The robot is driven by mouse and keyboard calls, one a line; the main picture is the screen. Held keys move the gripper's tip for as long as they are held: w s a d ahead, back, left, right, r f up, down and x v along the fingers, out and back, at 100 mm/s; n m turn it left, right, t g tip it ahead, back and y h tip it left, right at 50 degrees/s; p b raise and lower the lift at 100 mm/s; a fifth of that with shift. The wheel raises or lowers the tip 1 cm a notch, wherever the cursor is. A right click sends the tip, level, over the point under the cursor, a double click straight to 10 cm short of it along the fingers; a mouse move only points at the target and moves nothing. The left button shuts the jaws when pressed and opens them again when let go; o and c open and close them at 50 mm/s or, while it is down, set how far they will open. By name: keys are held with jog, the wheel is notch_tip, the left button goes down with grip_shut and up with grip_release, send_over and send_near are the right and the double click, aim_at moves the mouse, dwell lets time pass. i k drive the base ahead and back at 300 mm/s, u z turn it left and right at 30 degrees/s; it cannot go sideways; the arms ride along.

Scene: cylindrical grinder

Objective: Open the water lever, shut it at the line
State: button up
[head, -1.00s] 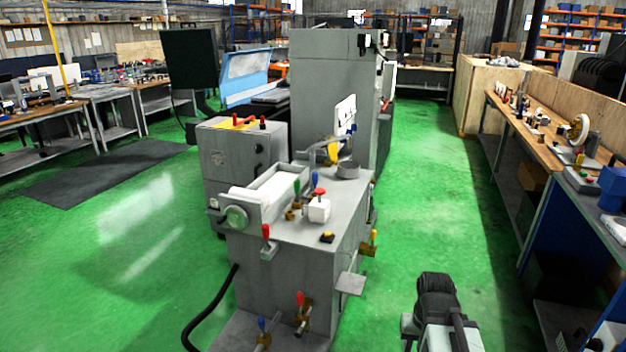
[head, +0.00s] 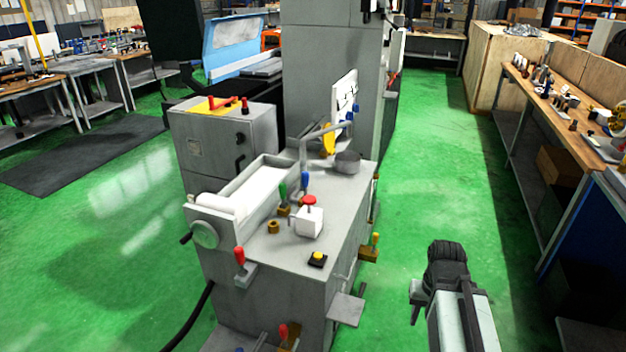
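The grey grinder (head: 330,215) stands in the middle of the head view with several coloured levers. A blue-handled lever (head: 305,181) and a green-handled lever (head: 283,190) stand on its top. A red-handled lever (head: 239,256) is at its front left corner, and a yellow-handled lever (head: 375,240) is on a brass valve at its right side. Another red handle (head: 283,331) shows low at the front. I cannot tell which is the water lever, and no line is readable.
A small grey plate (head: 346,309) sticks out from the machine's right side. A black hose (head: 190,318) runs down at its left. A wooden workbench (head: 556,107) stands along the right. Green floor (head: 430,190) is clear between the bench and machine.

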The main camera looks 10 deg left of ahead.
aim_at(304, 175)
jog(key=u, duration=0.7)
jog(key=k, duration=0.5)
jog(key=z, duration=1.1)
jog(key=i, duration=2.05)
jog(key=u, duration=2.65)
